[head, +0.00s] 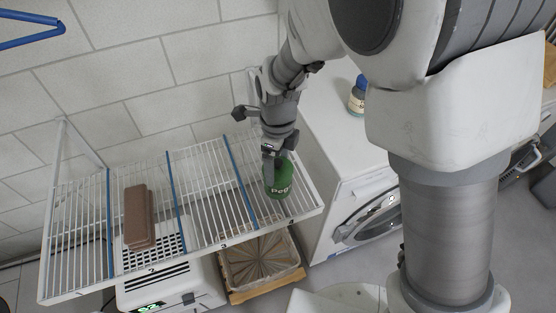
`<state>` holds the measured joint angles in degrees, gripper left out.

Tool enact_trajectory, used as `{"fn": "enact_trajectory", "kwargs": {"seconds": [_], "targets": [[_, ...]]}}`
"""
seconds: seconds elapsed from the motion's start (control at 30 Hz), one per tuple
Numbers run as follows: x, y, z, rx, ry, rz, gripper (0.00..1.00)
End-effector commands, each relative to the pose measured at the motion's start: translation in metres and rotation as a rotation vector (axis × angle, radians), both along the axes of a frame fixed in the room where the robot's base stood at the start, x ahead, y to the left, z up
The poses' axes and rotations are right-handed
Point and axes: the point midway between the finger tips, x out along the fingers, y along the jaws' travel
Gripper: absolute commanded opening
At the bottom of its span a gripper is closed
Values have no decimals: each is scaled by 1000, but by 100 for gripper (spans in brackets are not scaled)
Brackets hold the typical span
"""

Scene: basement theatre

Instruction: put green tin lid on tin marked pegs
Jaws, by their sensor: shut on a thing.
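The green tin marked "Pegs" (279,190) stands upright in the right-hand section of a white wire rack (207,233), close to its right end. My gripper (270,163) points down at the top of the tin. It is shut on a green piece at the tin's top, which looks like the green lid (287,166). Lid and tin are nearly the same green, and the fingers hide part of the rim. I cannot tell whether the lid is seated or just above the tin.
Blue strips (177,212) divide the rack. A brown block (138,217) lies in a left section. A white washing machine (346,165) with a blue-capped bottle (357,98) stands right. A box (262,262) and white appliance (160,291) sit below. A tiled wall is behind.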

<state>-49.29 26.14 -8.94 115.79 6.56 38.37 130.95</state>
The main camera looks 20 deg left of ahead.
Motion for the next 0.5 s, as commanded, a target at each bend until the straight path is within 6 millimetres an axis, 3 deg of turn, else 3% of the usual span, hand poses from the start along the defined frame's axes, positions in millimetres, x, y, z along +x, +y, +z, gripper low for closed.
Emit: {"fn": "enact_trajectory", "kwargs": {"seconds": [0.07,0.1,0.37,0.5], "targets": [[-1,-1,-3,-4,2,0,40],[-1,-1,-4,-5,3,0,100],[-1,-2,-4,-6,3,0,100],[0,-1,9,-2,1,-1,100]]}}
